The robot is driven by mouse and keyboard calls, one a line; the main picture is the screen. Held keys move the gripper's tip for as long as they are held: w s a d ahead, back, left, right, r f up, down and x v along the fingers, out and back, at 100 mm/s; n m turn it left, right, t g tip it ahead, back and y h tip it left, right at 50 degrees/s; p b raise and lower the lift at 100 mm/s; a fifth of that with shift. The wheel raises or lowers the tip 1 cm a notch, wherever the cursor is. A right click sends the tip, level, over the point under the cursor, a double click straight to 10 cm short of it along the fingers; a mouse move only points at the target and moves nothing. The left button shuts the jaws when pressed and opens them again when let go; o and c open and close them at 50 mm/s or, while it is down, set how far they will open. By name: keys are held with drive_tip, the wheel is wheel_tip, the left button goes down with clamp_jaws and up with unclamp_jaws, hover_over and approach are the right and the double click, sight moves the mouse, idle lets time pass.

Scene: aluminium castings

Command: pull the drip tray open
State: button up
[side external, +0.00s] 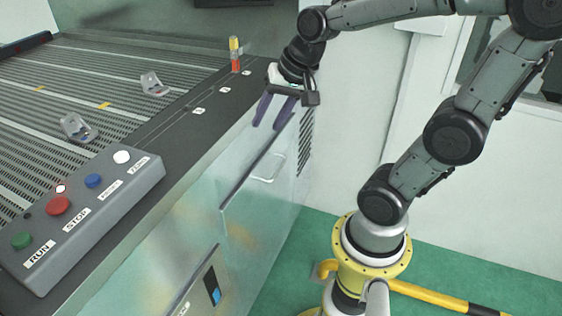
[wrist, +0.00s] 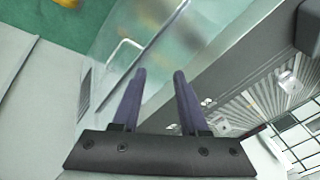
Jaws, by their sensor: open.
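A pale bar handle (side external: 270,170) is on the side panel of the machine (side external: 245,215), below a long dark edge (side external: 250,170). I take this to be the drip tray's front, though no separate tray is clearly visible. The panel looks flush with the machine's side. In the wrist view a pale bar handle (wrist: 122,48) shows beyond the left finger. My gripper (side external: 268,124) is open and empty, fingers pointing down, above the handle beside the machine's top edge. It also shows in the wrist view (wrist: 159,73), with its fingers apart and nothing between them.
A control box (side external: 85,212) with several buttons sits on the machine's near edge. Metal castings (side external: 153,84) lie on the slatted bed (side external: 60,95). A signal lamp (side external: 235,55) stands at the back. Green floor (side external: 460,265) lies beside the machine, with a yellow pipe (side external: 425,294).

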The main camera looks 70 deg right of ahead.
drive_tip(key=w+d+f+m+g, duration=0.1)
drive_tip(key=w+d+f+m, duration=0.1)
drive_tip(key=d+f+m, duration=0.3)
drive_tip(key=m+g, duration=0.2)
approach(280, 167)
drive_tip(key=f, duration=0.2)
drive_tip(key=w+f, duration=0.1)
drive_tip(key=f, duration=0.4)
drive_tip(key=shift+w+d+f, duration=0.15)
drive_tip(key=shift+f, duration=0.1)
clamp_jaws()
idle(0.9)
